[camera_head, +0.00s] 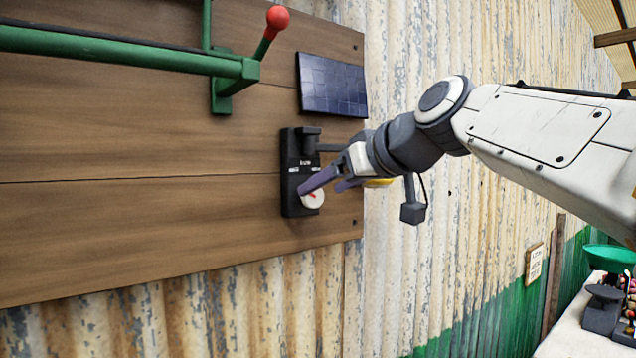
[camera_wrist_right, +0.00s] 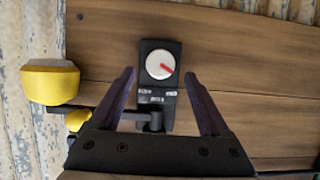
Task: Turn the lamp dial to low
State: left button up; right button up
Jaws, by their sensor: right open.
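My right gripper (camera_head: 322,187) is open and empty at the box. In the right wrist view its two purple fingers (camera_wrist_right: 159,74) stand on either side of the dial. I cannot tell whether they touch it. In the head view one finger partly covers the dial. My left gripper is not in view.
A green bar lever (camera_head: 120,50) with a red ball (camera_head: 278,16) is mounted at the upper left. A dark solar panel (camera_head: 333,84) is above the box. A yellow round thing (camera_wrist_right: 50,83) is left in the wrist view. A table (camera_head: 575,335) with goods stands lower right.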

aim_at(315, 193)
jog(key=shift+p+x, duration=0.45)
jog(key=shift+x, duration=1.25)
grip_shut()
